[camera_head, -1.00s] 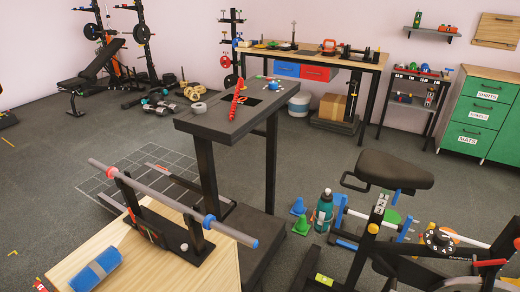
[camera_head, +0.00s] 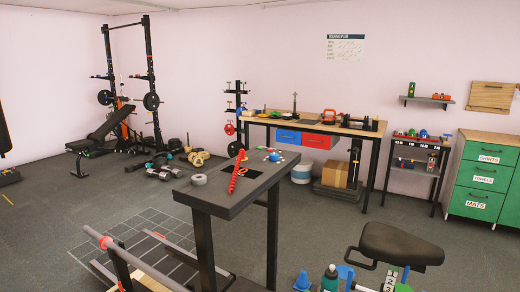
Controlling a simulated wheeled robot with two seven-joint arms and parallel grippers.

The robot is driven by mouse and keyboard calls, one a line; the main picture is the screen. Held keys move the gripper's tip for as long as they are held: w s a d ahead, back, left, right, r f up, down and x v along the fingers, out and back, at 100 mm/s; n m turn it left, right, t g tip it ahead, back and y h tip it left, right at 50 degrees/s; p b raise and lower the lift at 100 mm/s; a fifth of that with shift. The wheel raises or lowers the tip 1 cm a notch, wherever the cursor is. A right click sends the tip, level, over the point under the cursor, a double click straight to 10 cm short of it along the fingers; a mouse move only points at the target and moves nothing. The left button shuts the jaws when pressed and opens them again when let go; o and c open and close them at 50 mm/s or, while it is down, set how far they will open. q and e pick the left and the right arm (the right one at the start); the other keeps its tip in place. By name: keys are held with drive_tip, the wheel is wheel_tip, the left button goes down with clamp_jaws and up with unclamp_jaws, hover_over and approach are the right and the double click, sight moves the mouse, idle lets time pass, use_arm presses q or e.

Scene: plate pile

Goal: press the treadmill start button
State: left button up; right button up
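A dark grid-lined surface (camera_head: 120,232) is on the floor to the left. Neither gripper is in view.
A bar (camera_head: 135,265) on a rack is in front at lower left. An exercise bike seat (camera_head: 400,243) and a teal bottle (camera_head: 330,278) are at lower right. A workbench (camera_head: 345,130) and green drawers (camera_head: 485,180) line the back. Grey floor is open at far left.

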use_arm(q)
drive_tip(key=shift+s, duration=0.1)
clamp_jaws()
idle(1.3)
